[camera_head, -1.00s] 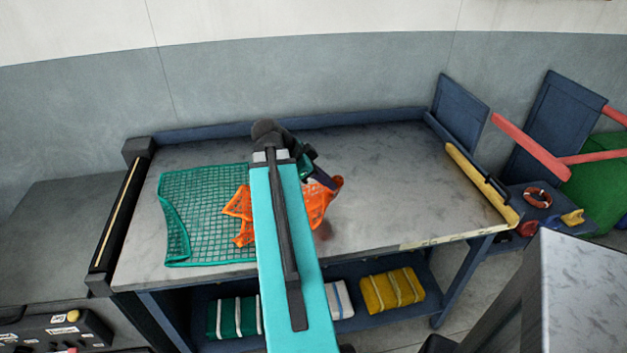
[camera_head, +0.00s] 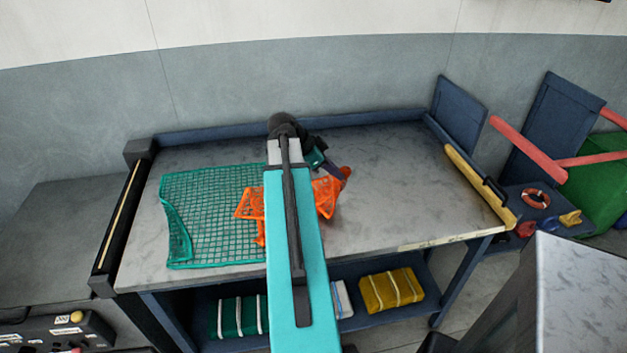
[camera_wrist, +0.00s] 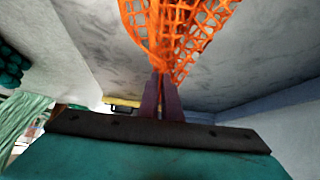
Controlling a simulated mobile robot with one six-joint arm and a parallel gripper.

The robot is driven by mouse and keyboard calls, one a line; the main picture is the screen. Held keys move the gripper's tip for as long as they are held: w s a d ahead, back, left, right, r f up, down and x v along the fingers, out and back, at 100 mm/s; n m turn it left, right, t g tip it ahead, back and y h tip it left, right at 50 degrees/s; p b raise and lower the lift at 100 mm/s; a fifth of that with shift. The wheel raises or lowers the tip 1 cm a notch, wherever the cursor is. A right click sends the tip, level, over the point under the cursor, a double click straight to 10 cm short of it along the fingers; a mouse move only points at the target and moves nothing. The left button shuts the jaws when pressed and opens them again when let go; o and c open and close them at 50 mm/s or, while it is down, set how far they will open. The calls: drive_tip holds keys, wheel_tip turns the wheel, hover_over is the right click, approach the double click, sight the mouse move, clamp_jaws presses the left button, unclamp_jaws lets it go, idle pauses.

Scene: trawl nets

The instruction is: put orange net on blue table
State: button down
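The orange net (camera_head: 327,196) hangs over the grey-topped blue table (camera_head: 400,180), partly hidden behind my arm in the head view. My gripper (camera_wrist: 163,78) is shut on a bunched part of the orange net (camera_wrist: 170,30) in the wrist view; the two fingers meet at the gathered mesh.
A teal net (camera_head: 210,215) lies flat on the table's left part. A yellow bar (camera_head: 478,185) runs along the table's right edge. The table's right half is clear. Folded green and yellow bundles (camera_head: 391,290) lie on the shelf below. A grey box (camera_head: 580,290) stands at front right.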

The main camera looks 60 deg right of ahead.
drive_tip(key=shift+w+d+f+p, duration=0.1)
drive_tip(key=shift+d+f+p, duration=0.65)
drive_tip(key=shift+d, duration=0.75)
drive_tip(key=shift+w+d+f+p, duration=0.1)
drive_tip(key=shift+d+f+p, duration=0.6)
drive_tip(key=shift+d, duration=0.75)
drive_tip(key=shift+w+d+f+p, duration=0.1)
drive_tip(key=shift+d+f+p, duration=0.6)
drive_tip(key=shift+d, duration=0.8)
drive_tip(key=c, duration=1.3)
unclamp_jaws()
drive_tip(key=shift+o, duration=0.2)
drive_tip(key=b+v, duration=0.4)
drive_tip(key=v, duration=0.9)
drive_tip(key=shift+a+r, duration=0.25)
drive_tip(key=shift+r, duration=0.05)
